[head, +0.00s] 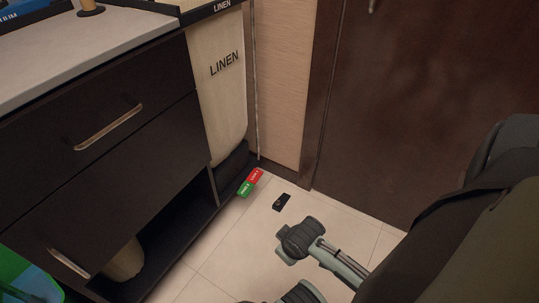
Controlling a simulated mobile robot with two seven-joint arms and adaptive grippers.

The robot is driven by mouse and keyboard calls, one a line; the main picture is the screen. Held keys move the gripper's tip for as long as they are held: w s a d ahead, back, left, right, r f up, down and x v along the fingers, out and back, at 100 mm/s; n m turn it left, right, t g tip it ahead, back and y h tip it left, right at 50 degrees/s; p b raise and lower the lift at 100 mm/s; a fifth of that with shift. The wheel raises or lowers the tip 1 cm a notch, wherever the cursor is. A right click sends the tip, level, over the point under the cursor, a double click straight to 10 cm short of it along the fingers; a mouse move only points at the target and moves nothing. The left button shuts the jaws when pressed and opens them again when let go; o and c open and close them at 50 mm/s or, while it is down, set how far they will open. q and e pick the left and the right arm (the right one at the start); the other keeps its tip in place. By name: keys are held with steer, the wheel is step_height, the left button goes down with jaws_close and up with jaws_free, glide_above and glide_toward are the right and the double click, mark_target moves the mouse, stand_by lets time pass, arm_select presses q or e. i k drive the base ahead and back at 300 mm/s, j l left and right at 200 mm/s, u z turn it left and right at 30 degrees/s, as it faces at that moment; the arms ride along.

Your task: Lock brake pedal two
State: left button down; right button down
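Two small pedals sit side by side low at the front corner of the dark cart, just above the tiled floor. The red pedal (255,175) is the farther one and the green pedal (244,189) is the nearer one. Both carry small white lettering that is too small to read surely, so I cannot tell which is number two. Nothing touches either pedal. Dark and grey parts at the lower right appear to be mine.
The dark cart (95,165) has drawer handles, an open lower shelf and a hanging LINEN bag (222,100). A small black fitting (282,202) lies on the floor near the pedals. A brown door (420,90) stands behind. Bare tile (232,245) lies before the pedals.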

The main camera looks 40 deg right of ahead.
mark_target(254, 177)
steer(key=l, duration=0.85)
steer(key=i+l, duration=0.1)
steer(key=l, duration=0.8)
